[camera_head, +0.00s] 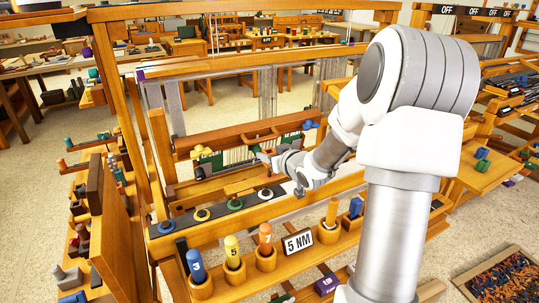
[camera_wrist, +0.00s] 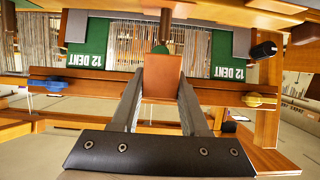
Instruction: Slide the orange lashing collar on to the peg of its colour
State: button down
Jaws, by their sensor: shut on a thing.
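My gripper (camera_wrist: 160,90) is shut on an orange-brown, flat-faced block (camera_wrist: 162,77) in the wrist view, held between its two fingertips. I cannot tell whether this block is the orange lashing collar; no hole shows. In the head view my gripper (camera_head: 267,158) is over the loom, in front of its beam. A black strip (camera_head: 184,221) below it bears several flat rings, one of them yellow (camera_head: 202,215); I make out no orange ring there. An orange peg marked 7 (camera_head: 265,238) stands upright in a wooden cup at the front rail, beside a yellow one (camera_head: 232,250) and a blue one (camera_head: 196,266).
Another orange peg (camera_head: 331,211) stands in a cup right of the 5 NM sign (camera_head: 298,242). Green 12 DENT reeds (camera_wrist: 88,45) hang behind the held block. Loom posts (camera_head: 125,120) rise at left.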

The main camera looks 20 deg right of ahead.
jog(key=shift+f, duration=0.1)
jog(key=shift+f+b, duration=1.2)
jog(key=shift+f, duration=0.15)
jog(key=shift+f, duration=0.2)
jog(key=shift+f+b, duration=0.75)
jog(key=shift+f, duration=0.1)
jog(key=shift+c, duration=1.6)
grip_release()
jog(key=shift+s, duration=0.1)
